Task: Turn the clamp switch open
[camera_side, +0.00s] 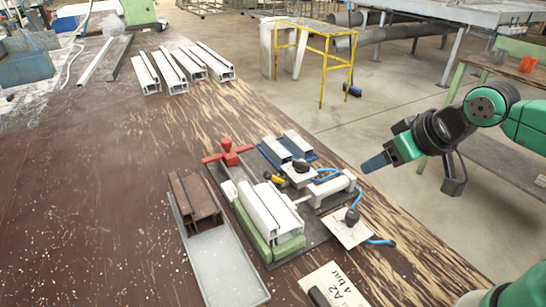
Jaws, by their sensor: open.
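The clamp fixture (268,225) stands on the wooden bench with white profiles (270,207) lying in its green bed. A white cylinder (330,188) with blue hoses sits at its right. Two dark knobs on pale plates are beside it, one behind the cylinder (301,166) and one in front (352,216). I cannot tell which is the clamp switch or how either is turned. My gripper (375,163) is right of and above the fixture, near the bench's right edge, apart from both knobs. It is open, and nothing shows between its blue fingers.
A red clamp part (229,154) rises at the fixture's back left. A grey tray (228,262) with brown profiles (195,197) lies to the left. Short profiles on a blue holder (286,147) stand behind. A paper note (334,287) lies in front. The bench's left side is mostly clear.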

